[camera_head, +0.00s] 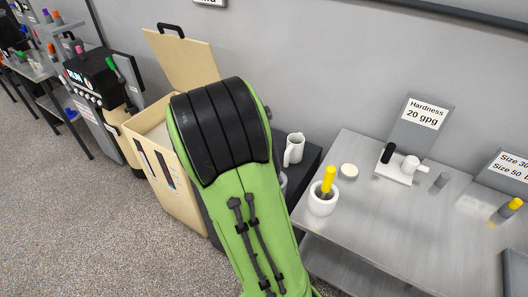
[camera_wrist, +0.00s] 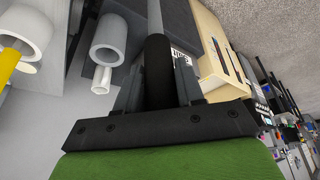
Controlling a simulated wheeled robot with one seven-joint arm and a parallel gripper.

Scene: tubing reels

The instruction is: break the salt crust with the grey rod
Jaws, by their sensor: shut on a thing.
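My gripper (camera_wrist: 158,80) is shut on the black handle of the grey rod (camera_wrist: 154,16), which runs away from the fingers in the wrist view. In the head view my green arm hides the gripper and the rod. The beige bin (camera_head: 177,197) stands left of my arm with its lid (camera_head: 185,60) raised. A pale surface shows just inside the bin, but I cannot tell whether it is the salt crust. In the wrist view the bin (camera_wrist: 225,45) is to the right of the rod, apart from it.
A white pitcher (camera_head: 293,149) stands on a dark stand right of my arm. The grey table (camera_head: 390,230) holds a white cup (camera_head: 322,205) with a yellow-handled tool, a round white disc (camera_head: 348,171) and a hardness sign (camera_head: 422,112). A black machine (camera_head: 95,80) stands left of the bin.

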